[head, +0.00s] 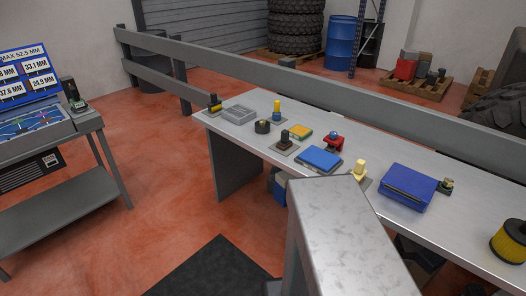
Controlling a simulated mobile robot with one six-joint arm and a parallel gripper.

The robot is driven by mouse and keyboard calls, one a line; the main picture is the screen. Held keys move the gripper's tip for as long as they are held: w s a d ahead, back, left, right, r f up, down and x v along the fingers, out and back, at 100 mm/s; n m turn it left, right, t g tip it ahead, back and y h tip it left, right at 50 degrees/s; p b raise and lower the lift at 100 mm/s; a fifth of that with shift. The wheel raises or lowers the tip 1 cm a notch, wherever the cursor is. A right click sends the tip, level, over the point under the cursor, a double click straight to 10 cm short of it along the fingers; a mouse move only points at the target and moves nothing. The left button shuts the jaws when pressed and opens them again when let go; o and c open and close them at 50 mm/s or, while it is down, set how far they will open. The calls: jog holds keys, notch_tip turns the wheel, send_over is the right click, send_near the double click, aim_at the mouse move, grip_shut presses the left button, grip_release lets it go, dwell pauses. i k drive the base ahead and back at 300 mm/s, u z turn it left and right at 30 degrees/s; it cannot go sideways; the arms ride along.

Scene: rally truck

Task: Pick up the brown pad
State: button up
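No pad that is plainly brown can be made out in the head view. A small dark brown upright piece (285,136) stands on a flat grey plate on the long metal workbench (233,134); I cannot tell if it is the pad. Part of the bench's front is hidden in the foreground.

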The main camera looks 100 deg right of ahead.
aim_at(284, 144)
jog(key=z, duration=0.7)
jog(key=k, duration=0.1)
jog(key=u, duration=1.7)
jog(key=k, duration=1.35)
jog(key=z, duration=1.5)
